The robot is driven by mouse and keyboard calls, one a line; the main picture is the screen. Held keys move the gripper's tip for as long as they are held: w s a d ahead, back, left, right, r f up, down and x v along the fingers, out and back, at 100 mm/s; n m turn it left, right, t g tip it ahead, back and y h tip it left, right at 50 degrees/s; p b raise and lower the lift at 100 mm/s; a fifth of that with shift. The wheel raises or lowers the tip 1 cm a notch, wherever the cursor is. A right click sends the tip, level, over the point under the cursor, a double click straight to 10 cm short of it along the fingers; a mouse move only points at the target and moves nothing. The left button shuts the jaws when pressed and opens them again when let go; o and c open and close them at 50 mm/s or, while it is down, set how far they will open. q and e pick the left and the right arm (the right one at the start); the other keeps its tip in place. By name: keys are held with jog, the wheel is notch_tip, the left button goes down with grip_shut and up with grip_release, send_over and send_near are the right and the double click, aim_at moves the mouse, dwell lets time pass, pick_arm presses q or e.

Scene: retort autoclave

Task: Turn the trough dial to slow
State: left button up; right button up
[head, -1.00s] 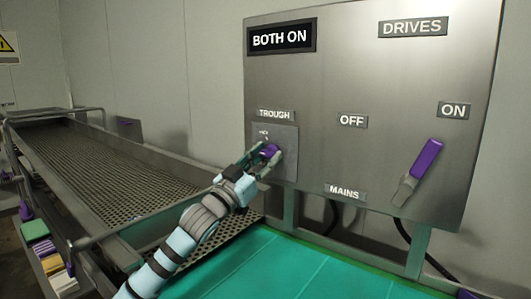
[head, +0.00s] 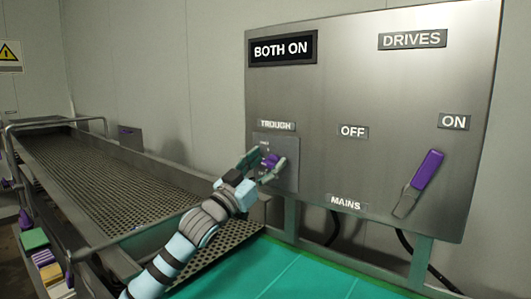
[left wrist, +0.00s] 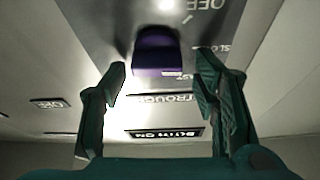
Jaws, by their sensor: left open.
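The purple trough dial (head: 270,161) sits on a small grey plate under the TROUGH label (head: 277,126) on the steel panel. In the left wrist view the dial (left wrist: 158,52) shows upside down, with the OFF mark (left wrist: 206,5) and part of a SLOW mark (left wrist: 226,47) on the plate. My left gripper (head: 266,167) is at the dial in the head view. In the left wrist view its fingers (left wrist: 163,72) are spread apart on either side of the dial, with gaps to it. The dial's exact pointing is hard to tell. My right gripper is not in view.
The panel (head: 350,90) also bears a purple-handled mains lever (head: 427,169) at the right and a BOTH ON display (head: 283,48). A green belt (head: 310,275) lies below. A perforated trough (head: 110,165) runs along the left wall.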

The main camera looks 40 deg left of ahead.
pick_arm(q)
notch_tip(320, 180, up, 9)
jog(key=shift+f, duration=0.15)
